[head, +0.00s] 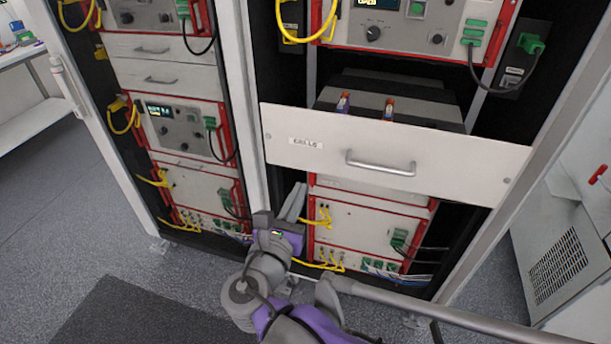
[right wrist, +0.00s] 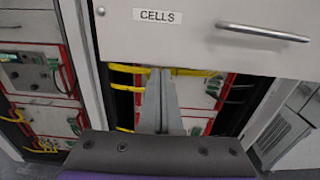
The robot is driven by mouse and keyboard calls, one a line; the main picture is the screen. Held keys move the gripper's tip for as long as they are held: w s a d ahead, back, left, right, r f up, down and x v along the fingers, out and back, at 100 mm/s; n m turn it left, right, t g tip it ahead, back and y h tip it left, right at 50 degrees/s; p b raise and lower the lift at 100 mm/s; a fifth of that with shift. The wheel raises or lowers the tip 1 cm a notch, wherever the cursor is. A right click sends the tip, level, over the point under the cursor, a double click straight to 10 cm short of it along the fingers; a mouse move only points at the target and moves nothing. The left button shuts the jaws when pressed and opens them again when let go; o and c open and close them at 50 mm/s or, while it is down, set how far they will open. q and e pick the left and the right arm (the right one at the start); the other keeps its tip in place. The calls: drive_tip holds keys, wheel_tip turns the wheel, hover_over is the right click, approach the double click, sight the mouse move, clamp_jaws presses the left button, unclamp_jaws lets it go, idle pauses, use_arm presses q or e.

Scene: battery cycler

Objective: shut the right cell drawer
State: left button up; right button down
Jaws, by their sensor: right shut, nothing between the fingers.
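The right cell drawer (head: 430,160) stands pulled out of the right rack. Its white front has a CELLS label and a metal bar handle (head: 380,163). Two cells (head: 389,109) with orange and purple show behind the front panel. My right gripper (head: 294,200) is shut and empty, below and left of the handle, near the lower left part of the drawer front. In the right wrist view, the closed fingers (right wrist: 160,95) point up just under the CELLS label of the drawer front (right wrist: 190,40); whether they touch it I cannot tell. My left gripper is not in view.
The left rack has shut drawers (head: 150,50) and red-framed units (head: 185,130). Yellow cables (head: 325,262) hang below and beside the open drawer. A white bench (head: 30,125) stands far left, a grey vented cabinet (head: 560,260) at right.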

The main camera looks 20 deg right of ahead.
sight(310, 168)
drive_tip(key=x, duration=0.5)
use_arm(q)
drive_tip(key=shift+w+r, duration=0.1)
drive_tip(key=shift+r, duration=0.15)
use_arm(e)
drive_tip(key=shift+w, duration=0.1)
drive_tip(key=p+x, duration=0.1)
drive_tip(key=x, duration=1.9)
drive_tip(key=shift+w, duration=0.1)
drive_tip(key=p+x, duration=0.2)
drive_tip(key=x, duration=1.3)
drive_tip(key=shift+a, duration=0.2)
drive_tip(key=shift+w+d+r, duration=0.1)
drive_tip(key=shift+w, duration=0.05)
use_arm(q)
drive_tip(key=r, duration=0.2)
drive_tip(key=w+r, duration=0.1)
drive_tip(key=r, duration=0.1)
use_arm(e)
drive_tip(key=shift+r, duration=0.15)
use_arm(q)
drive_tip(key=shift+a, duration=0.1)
use_arm(e)
drive_tip(key=shift+d+r, duration=0.1)
